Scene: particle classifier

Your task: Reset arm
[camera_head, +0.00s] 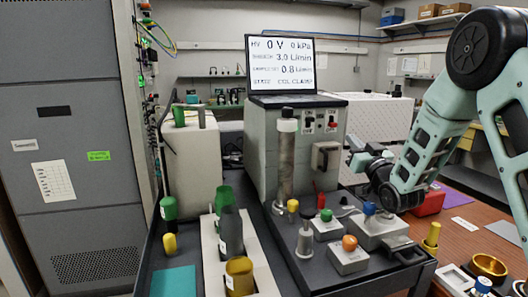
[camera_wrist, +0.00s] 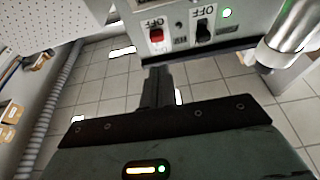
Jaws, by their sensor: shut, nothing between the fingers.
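My arm reaches in from the right in the head view, bent at a large black joint. My gripper (camera_head: 358,158) is in front of the right side of the grey instrument box (camera_head: 268,150), near its grey lever block (camera_head: 325,157). In the wrist view my gripper (camera_wrist: 158,78) is shut and empty, with its dark fingers together over the tiled floor.
A screen (camera_head: 282,62) on the box shows 0 V and 0 kPa. A clear column (camera_head: 286,160) stands before it. Blocks with blue (camera_head: 369,208), green (camera_head: 326,215) and orange (camera_head: 349,243) knobs sit below my gripper.

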